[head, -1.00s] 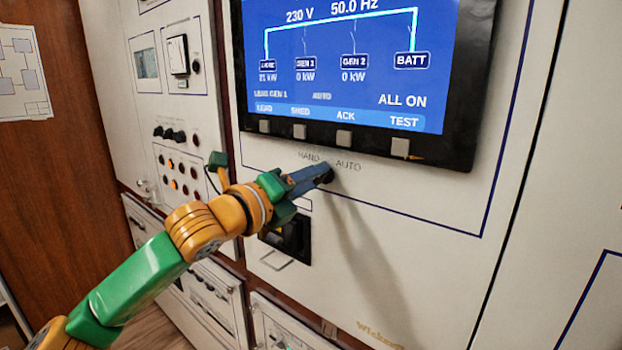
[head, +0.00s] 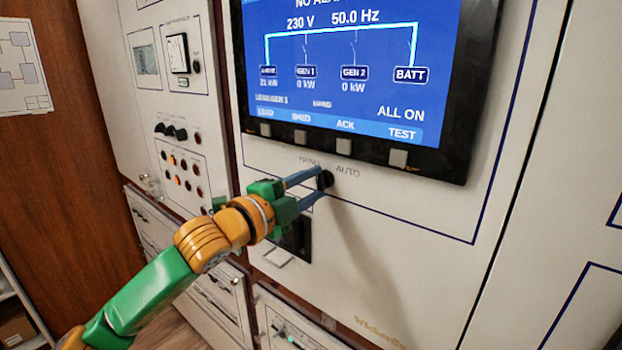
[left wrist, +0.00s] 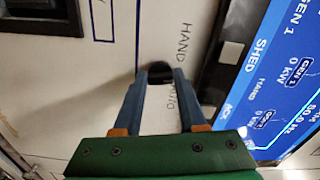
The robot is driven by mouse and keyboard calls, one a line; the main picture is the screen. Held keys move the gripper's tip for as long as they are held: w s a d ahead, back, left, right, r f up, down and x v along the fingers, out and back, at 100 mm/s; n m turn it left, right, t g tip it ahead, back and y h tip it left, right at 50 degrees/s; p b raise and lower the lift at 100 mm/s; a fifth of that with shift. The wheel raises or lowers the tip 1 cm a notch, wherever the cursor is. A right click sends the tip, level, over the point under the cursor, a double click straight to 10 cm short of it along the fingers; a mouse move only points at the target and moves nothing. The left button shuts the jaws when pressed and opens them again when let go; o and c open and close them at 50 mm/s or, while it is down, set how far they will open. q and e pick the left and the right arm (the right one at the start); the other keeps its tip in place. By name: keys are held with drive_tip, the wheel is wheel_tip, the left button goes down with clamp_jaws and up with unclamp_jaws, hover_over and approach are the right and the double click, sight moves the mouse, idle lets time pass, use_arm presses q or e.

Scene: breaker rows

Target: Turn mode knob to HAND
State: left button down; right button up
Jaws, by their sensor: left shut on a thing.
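The mode knob (head: 327,179) is a small black knob on the cream panel below the screen. The printed labels HAND (head: 309,161) and AUTO (head: 347,171) stand above it. My left gripper (head: 319,182) comes in from the left with its blue fingers on either side of the knob, shut on it. In the left wrist view the dark knob (left wrist: 160,68) shows between the fingertips, which hide part of it. The screen (head: 345,70) shows the word HAND in its lower middle, also readable in the left wrist view. My right gripper is not in view.
Screen buttons (head: 344,146) line the bezel just above the knob. A black recessed box (head: 297,237) with a pale flap sits below my left gripper. Small knobs and lamps (head: 178,160) are on the panel at left. The panel right of the knob is clear.

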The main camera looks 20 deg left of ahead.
use_arm(q)
drive_tip(key=shift+n+p, duration=0.65)
drive_tip(key=shift+n, duration=1.55)
drive_tip(key=shift+c, duration=2.3)
unclamp_jaws()
drive_tip(key=shift+f, duration=0.1)
drive_tip(key=b+v, duration=0.3)
drive_tip(key=v, duration=0.4)
drive_tip(key=shift+b, duration=0.35)
